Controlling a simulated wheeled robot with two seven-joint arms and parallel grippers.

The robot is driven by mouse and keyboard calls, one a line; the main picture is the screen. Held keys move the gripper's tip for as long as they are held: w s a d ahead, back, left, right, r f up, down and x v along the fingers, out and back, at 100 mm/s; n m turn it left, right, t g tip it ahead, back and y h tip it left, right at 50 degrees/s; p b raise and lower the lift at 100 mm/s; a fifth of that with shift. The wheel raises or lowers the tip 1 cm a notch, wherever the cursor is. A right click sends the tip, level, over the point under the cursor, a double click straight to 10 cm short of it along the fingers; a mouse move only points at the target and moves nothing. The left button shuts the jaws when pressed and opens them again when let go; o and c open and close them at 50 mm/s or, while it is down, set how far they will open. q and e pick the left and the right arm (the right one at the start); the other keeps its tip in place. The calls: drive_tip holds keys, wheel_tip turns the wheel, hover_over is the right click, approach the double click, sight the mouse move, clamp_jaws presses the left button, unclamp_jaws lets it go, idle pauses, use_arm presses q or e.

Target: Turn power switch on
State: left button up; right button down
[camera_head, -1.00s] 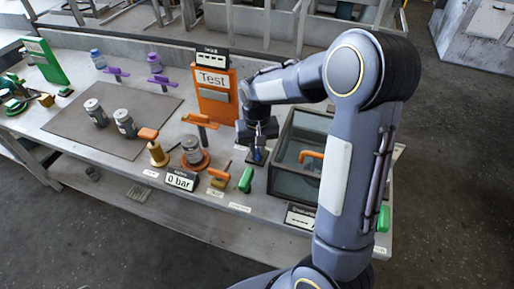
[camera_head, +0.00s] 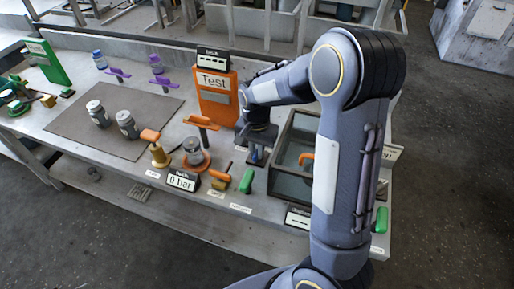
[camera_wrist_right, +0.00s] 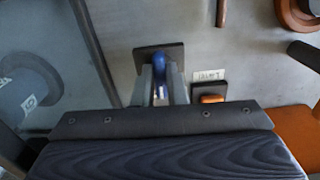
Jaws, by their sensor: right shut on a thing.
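A blue lever-like switch handle (camera_wrist_right: 160,62) stands on a dark square base (camera_wrist_right: 149,52) in the right wrist view. My right gripper (camera_wrist_right: 160,90) is shut on it, with one finger on each side. In the head view the right gripper (camera_head: 257,154) points down at the bench between the orange Test panel (camera_head: 217,88) and the glass-walled box (camera_head: 290,186). The blue handle is mostly hidden there. A small orange switch on a black base (camera_wrist_right: 210,98) sits beside a white label (camera_wrist_right: 208,76); its text is unreadable. My left gripper is out of view.
The box holds an orange handle (camera_head: 306,158). A grey canister (camera_head: 193,147) on an orange round base stands left of the gripper, behind a 0 bar display (camera_head: 181,181). A green handle (camera_head: 246,181) is close in front. Two canisters stand on a brown mat (camera_head: 70,130).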

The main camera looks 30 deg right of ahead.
sight(256, 152)
drive_tip(key=m+p, duration=0.1)
drive_tip(key=m, duration=0.4)
drive_tip(key=shift+w+p, duration=0.15)
drive_tip(key=shift+p, duration=0.25)
drive_tip(key=shift+m, duration=0.4)
drive_tip(key=c, duration=1.5)
unclamp_jaws()
drive_tip(key=shift+o, duration=0.2)
wheel_tip(256, 152, up, 8)
drive_tip(key=shift+f, duration=0.1)
drive_tip(key=shift+p, duration=0.35)
